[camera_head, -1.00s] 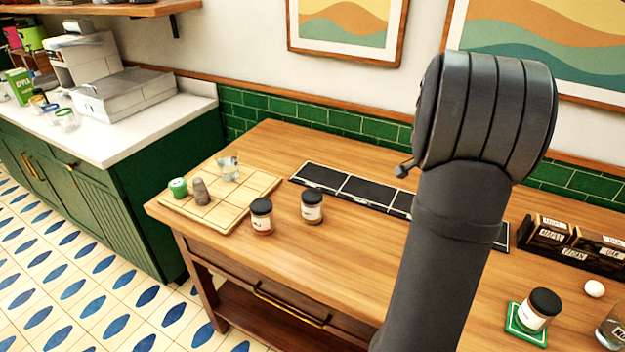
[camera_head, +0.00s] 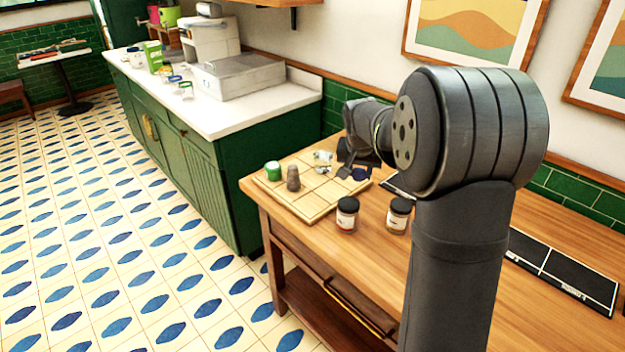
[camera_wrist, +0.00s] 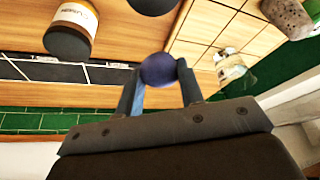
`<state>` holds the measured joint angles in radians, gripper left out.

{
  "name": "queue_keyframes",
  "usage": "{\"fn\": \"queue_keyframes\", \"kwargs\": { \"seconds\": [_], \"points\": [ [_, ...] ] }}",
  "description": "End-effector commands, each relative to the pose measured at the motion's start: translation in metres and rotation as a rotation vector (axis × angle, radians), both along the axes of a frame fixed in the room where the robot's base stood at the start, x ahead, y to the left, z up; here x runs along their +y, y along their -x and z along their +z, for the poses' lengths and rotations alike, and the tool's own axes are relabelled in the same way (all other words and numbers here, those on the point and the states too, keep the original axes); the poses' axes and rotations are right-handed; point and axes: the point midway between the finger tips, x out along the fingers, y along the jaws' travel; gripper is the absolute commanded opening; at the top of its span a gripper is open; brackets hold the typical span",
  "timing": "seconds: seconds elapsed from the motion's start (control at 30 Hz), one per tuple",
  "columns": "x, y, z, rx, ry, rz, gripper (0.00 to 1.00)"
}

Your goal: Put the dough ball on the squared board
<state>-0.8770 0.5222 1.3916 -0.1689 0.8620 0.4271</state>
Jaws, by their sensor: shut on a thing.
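My gripper (camera_head: 355,172) is shut on a dark blue-violet ball (camera_wrist: 158,70), held between its two fingertips in the wrist view. The ball also shows as a dark blue spot in the head view (camera_head: 361,175). I cannot tell from its look whether it is dough. The squared board (camera_head: 313,206) is pale wood with a grid of dark lines and lies on the near left end of the table. The gripper and ball are over or beside the board's right edge; their height is unclear. The board also shows in the wrist view (camera_wrist: 212,22).
On the board stand a green cylinder (camera_head: 272,170), a grey-brown cylinder (camera_head: 293,179) and a clear glass (camera_head: 323,162). Two black-lidded jars, one left (camera_head: 347,214) and one right (camera_head: 398,216), stand right of it. The board's front squares look clear.

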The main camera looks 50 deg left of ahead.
Motion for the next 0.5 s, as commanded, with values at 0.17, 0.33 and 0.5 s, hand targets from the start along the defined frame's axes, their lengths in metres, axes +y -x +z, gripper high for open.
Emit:
{"fn": "queue_keyframes", "kwargs": {
  "seconds": [0.17,0.33,0.5],
  "points": [
    [0.021,0.017,-0.003,0.000,0.001,0.054,0.12],
    [0.050,0.033,-0.022,0.001,0.003,0.062,0.12],
    [0.085,0.050,-0.046,0.001,0.003,0.060,0.12]
  ]
}}
